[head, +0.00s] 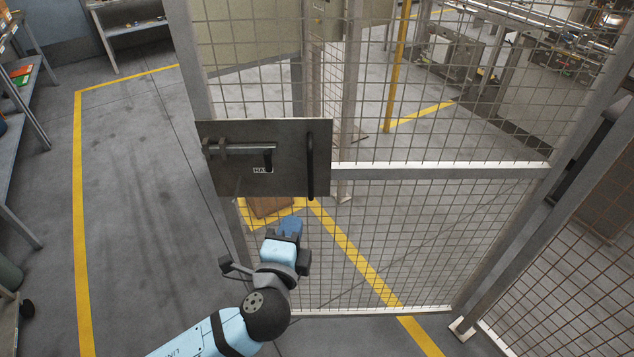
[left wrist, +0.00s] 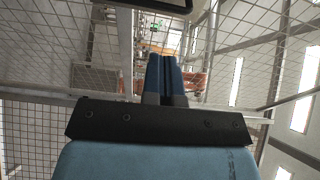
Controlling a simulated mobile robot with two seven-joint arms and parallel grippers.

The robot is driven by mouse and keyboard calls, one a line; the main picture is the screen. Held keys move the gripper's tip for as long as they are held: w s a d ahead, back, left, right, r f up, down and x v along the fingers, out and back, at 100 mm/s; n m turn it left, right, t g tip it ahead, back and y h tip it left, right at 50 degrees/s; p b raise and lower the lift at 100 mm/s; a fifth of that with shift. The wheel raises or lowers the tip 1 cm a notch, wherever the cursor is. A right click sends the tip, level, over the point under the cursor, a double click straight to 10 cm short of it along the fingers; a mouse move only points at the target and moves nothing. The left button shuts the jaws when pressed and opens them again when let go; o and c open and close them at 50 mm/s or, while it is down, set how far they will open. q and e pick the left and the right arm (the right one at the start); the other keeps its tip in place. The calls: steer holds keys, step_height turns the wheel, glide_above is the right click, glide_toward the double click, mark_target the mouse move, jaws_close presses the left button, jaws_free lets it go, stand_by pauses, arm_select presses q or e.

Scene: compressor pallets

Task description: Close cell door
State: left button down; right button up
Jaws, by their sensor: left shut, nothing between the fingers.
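The cell door (head: 440,171) is a grey metal frame with wire mesh, in front of me in the head view. A metal lock plate (head: 225,178) with a sliding bolt (head: 240,149) sits on its left edge. A dark vertical handle (head: 310,165) is on the plate's right side. My left gripper (head: 291,226) is below the plate, close to the lower mesh, with its blue fingers shut and empty. Its fingers (left wrist: 164,72) also point forward in the left wrist view, with mesh around. Whether it touches the door cannot be told. My right gripper is out of view.
A fence post (head: 462,326) and mesh panel (head: 570,265) stand at the right. Shelves (head: 30,85) line the left side. Open floor (head: 140,200) with a yellow line lies left of the door. Machinery (head: 500,75) stands beyond the mesh.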

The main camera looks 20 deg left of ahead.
mark_target(309, 168)
arm_select(q)
steer(key=w+p, duration=0.1)
steer(key=w, duration=0.3)
steer(key=w+a+p, duration=0.1)
steer(key=w, duration=0.3)
steer(key=w+p, duration=0.1)
steer(key=w, duration=0.3)
steer(key=shift+w+a+r, duration=0.25)
steer(key=shift+a+r, duration=0.1)
steer(key=shift+a, duration=0.05)
steer(key=shift+w+f, duration=0.15)
steer(key=shift+w, duration=0.5)
steer(key=shift+a, duration=0.1)
